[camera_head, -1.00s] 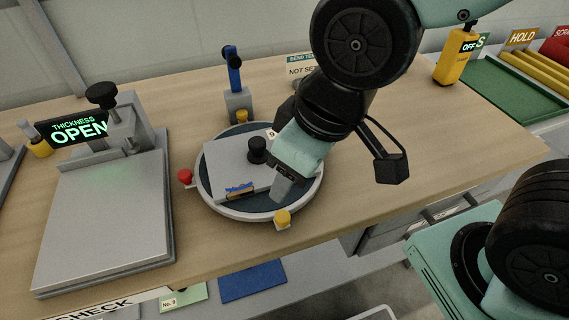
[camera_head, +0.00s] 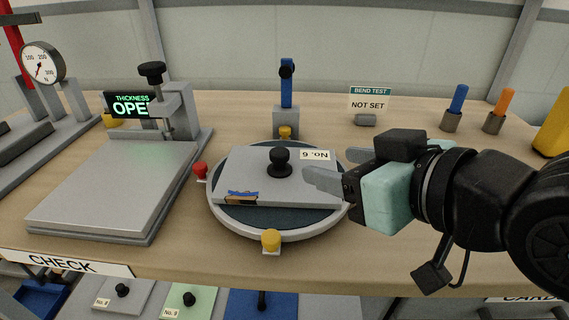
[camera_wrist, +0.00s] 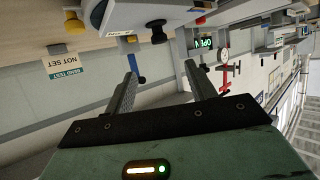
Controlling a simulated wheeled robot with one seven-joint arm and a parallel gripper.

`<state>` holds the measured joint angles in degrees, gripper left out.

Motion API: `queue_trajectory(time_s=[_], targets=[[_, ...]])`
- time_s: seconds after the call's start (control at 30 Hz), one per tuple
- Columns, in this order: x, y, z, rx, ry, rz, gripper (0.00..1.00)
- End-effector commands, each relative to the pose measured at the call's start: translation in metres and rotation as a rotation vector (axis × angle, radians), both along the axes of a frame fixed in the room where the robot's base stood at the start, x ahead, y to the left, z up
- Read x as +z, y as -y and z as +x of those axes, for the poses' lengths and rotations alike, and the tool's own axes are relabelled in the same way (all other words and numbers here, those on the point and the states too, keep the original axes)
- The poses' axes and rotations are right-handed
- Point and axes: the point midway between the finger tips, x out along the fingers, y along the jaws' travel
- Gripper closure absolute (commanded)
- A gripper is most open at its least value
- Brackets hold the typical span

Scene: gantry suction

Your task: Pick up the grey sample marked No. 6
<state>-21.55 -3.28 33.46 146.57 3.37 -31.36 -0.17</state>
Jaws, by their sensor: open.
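The grey sample (camera_head: 305,190) is a flat plate with an upside-down label reading No. 6 and a black knob (camera_head: 280,158) on top. It lies on a round dark turntable (camera_head: 260,216) with a light rim. A small blue and tan clip-like piece (camera_head: 241,197) sits at its front left edge. My gripper (camera_head: 338,168) is open at the right of the sample, fingers pointing left towards the knob and apart from it. In the wrist view, my open gripper (camera_wrist: 160,82) has nothing between its fingers, and a grey plate (camera_wrist: 140,14) shows at the top.
A thickness gauge (camera_head: 152,105) reading OPEN stands at the left. Yellow (camera_head: 271,240) and red (camera_head: 201,170) knobs flank the turntable, and a blue-handled post (camera_head: 287,95) rises behind it. A bend test sign (camera_head: 369,98) reads NOT SET. Other samples (camera_head: 190,298) lie below the bench.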

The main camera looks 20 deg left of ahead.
Motion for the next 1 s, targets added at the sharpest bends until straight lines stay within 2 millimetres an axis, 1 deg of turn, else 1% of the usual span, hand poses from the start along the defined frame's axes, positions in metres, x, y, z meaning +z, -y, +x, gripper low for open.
queue_trajectory(time_s=[0.17,0.2,0.27,0.47,0.87,0.9,0.93,1.0], targets=[[-0.009,-0.017,0.012,0.003,-0.006,-0.001,0.44],[-0.007,-0.02,0.015,0.002,-0.007,0.0,0.44],[-0.004,-0.022,0.017,0.004,-0.009,0.002,0.44],[-0.005,-0.028,0.022,0.008,-0.012,0.008,0.44],[-0.013,-0.035,0.026,0.003,-0.007,-0.002,0.44],[-0.014,-0.035,0.026,0.001,-0.006,-0.004,0.44],[-0.019,-0.039,0.029,0.0,-0.005,-0.003,0.44],[-0.027,-0.05,0.038,-0.001,-0.004,-0.002,0.44]])
